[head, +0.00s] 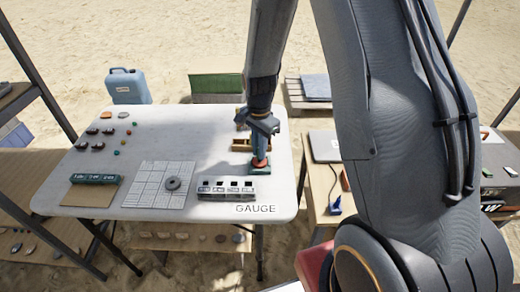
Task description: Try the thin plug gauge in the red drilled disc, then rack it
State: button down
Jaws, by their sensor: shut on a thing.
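My gripper (260,157) points straight down at the right side of the white table, shut on the thin plug gauge. The gauge is almost wholly hidden by the fingers. The red drilled disc (261,163) is directly below the fingertips, on a green block (255,170). I cannot tell whether the gauge is in the disc's hole. A wooden rack (245,145) stands just behind, partly covered by my gripper.
The white table (150,120) also bears a gridded sheet (150,190) with a grey ring (173,183), a green labelled strip (96,179) on a brown board, and several small dark pieces at the left. A blue canister (126,86) stands behind. The table's back middle is clear.

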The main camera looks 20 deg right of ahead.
jog(key=shift+f, duration=0.35)
dwell(0.7)
jog(key=shift+r, duration=0.15)
dwell(1.1)
jog(key=shift+r+p, duration=1.75)
jog(key=shift+r, duration=0.65)
